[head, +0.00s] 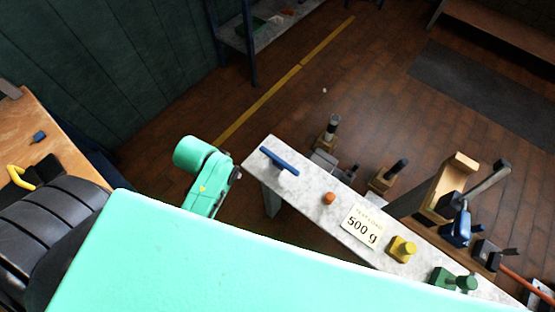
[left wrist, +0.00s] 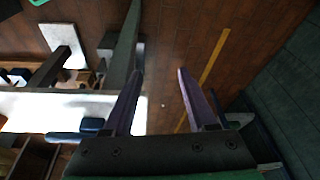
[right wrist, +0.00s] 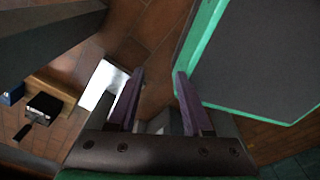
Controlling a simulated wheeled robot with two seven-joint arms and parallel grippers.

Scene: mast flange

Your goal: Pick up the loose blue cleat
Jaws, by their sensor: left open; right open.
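The loose blue cleat (head: 279,161) lies near the left end of the pale marble-topped bench (head: 318,218) in the head view. A blue piece that looks like it (left wrist: 92,125) shows left of the fingers in the left wrist view, apart from the gap between them. My left gripper (left wrist: 160,75) is open and empty, beside the bench end; its fingers are not clear in the head view. My right gripper (right wrist: 158,80) is open and empty; it is out of sight in the head view. A large teal part of me hides the bench's near side.
On the bench stand an orange knob (head: 329,198), a 500 g card (head: 361,228), a yellow block (head: 402,249) and a green block (head: 453,280). A wooden stand with another blue fitting (head: 461,229) is at right. Floor beyond the bench is clear around the yellow line (head: 285,80).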

